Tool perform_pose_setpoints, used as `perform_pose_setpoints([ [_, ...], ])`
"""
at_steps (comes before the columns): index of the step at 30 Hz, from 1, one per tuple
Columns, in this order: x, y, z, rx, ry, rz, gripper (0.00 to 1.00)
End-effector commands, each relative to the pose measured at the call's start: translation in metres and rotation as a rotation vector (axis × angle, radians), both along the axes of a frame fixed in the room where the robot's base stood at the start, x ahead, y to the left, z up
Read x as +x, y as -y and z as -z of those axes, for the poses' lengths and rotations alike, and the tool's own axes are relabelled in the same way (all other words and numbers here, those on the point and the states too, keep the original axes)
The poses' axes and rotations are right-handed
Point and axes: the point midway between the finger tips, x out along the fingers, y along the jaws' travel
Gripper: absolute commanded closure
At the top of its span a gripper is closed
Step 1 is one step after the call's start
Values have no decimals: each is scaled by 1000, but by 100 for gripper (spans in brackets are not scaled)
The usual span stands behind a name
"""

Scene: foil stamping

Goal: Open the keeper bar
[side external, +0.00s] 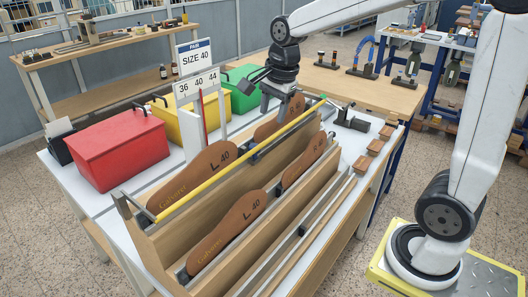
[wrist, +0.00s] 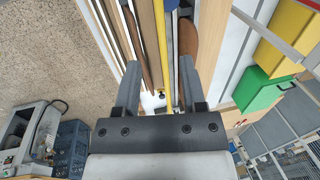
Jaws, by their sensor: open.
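The yellow keeper bar (side external: 240,160) lies lengthwise along the top of the wooden rack (side external: 165,242), in front of the rear row of brown insoles. My gripper (side external: 277,104) is above the far part of the bar, pointing down, with its jaws apart and empty. In the wrist view the bar (wrist: 163,50) runs between the two fingers of my gripper (wrist: 160,68). Whether a finger touches the bar cannot be told. Rear insoles (side external: 195,178) marked L 40 stand behind the bar; front insoles (side external: 228,230) stand in the nearer slot.
Red (side external: 115,150), yellow (side external: 178,120) and green (side external: 240,88) bins stand behind the rack. A size sign (side external: 197,85) reading 36, 40, 44 rises between the bins and rack. Small wooden blocks (side external: 368,155) and a dark clamp-like fixture (side external: 350,120) sit at the right.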

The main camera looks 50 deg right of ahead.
Motion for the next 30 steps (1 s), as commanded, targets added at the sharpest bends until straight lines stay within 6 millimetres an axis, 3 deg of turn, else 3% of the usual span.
perform_pose_setpoints([
  [8,1,1,-2,6,-1,24,47],
  [14,3,1,7,6,-2,23,47],
  [30,14,0,66,5,-3,21,47],
])
